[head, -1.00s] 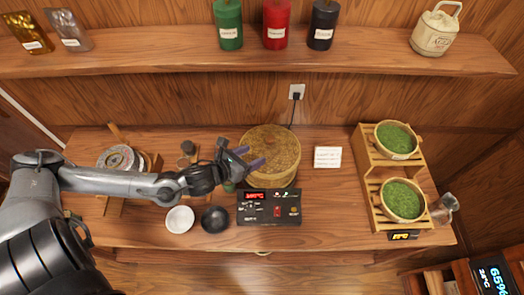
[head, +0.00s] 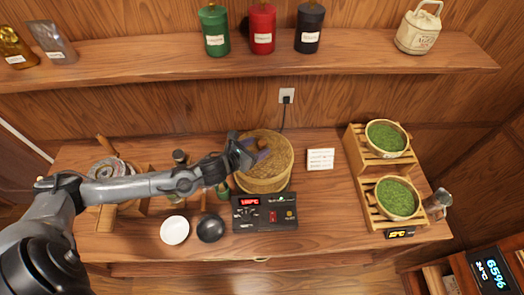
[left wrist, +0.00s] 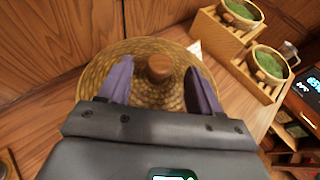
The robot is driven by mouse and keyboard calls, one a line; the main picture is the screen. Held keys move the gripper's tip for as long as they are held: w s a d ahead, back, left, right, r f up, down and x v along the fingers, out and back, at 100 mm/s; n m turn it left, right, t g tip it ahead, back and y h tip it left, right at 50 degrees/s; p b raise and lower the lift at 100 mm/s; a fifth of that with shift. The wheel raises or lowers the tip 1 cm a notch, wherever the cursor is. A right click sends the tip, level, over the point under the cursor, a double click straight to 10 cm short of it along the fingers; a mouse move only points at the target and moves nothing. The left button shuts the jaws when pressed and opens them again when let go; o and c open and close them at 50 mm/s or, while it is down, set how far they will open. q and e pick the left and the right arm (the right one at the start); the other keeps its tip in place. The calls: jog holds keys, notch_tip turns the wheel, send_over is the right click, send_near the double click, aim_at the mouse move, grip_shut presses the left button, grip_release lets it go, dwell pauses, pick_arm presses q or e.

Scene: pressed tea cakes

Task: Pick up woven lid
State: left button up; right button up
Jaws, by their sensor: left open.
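The woven lid (head: 277,150) is round and straw-coloured and sits on top of the round woven steamer (head: 266,186) at the back middle of the table. In the left wrist view the lid (left wrist: 110,62) has a brown wooden knob (left wrist: 160,67) at its centre. My left gripper (head: 262,157) is over the lid and hides part of it. In the left wrist view the left gripper (left wrist: 160,84) is open, with one purple finger on each side of the knob and apart from it. My right gripper does not show.
A control box (head: 264,212) with a red display stands just in front of the steamer. A white bowl (head: 174,230) and a black bowl (head: 210,228) are to its left. A white card (head: 320,159) and a wooden rack (head: 366,200) with green-filled baskets are to the right. A shelf (head: 160,68) runs above.

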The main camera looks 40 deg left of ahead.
aim_at(260, 145)
pick_arm(q)
jog(key=shift+p+x, duration=0.3)
jog(key=shift+x, duration=1.5)
jog(key=c, duration=0.9)
jog(key=shift+c, duration=1.2)
jog(key=shift+r, duration=0.15)
